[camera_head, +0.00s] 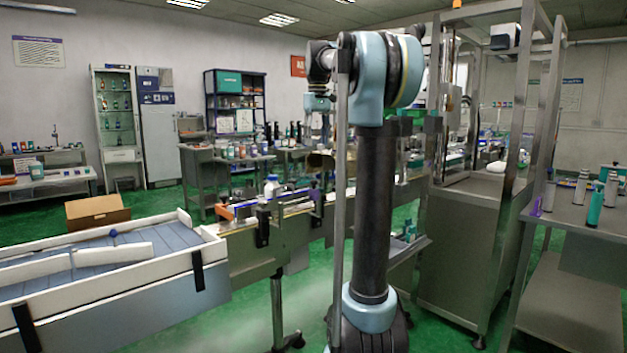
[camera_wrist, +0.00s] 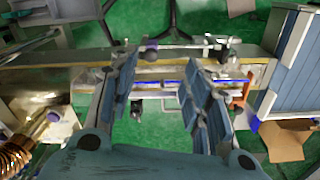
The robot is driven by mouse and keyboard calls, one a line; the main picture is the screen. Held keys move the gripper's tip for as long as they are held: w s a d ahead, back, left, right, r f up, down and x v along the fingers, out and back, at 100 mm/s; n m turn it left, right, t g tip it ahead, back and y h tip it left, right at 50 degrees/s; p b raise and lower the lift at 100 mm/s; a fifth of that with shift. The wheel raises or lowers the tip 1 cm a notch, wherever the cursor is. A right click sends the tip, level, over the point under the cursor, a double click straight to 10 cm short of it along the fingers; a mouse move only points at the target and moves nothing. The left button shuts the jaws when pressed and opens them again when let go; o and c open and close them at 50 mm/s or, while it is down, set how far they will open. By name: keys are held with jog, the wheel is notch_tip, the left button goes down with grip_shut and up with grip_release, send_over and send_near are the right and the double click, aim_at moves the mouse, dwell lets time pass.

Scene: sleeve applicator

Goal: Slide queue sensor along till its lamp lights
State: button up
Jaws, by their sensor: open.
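A small purple-knobbed fitting on the conveyor's side rail (camera_wrist: 185,47) is probably the queue sensor (camera_wrist: 150,53). It also seems to show in the head view as an upright purple-topped part (camera_head: 315,194). No lit lamp can be made out on it. My gripper (camera_wrist: 160,72) is open, with its two blue-grey fingers pointing down over the conveyor. The knob lies between the fingertip lines, nearer the left finger, and no contact is visible.
A roller tray with white walls (camera_head: 190,235) joins the conveyor's left end. A white bottle (camera_head: 272,186) stands on the line. A black clamp (camera_head: 262,230) sticks out from its near side. A cardboard box (camera_head: 97,211) lies behind the tray. A steel frame machine (camera_head: 465,255) stands at the right.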

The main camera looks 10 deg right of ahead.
notch_tip(320, 180, up, 2)
send_over(314, 180)
jog(key=f, duration=1.7)
jog(key=shift+w, duration=0.25)
grip_shut()
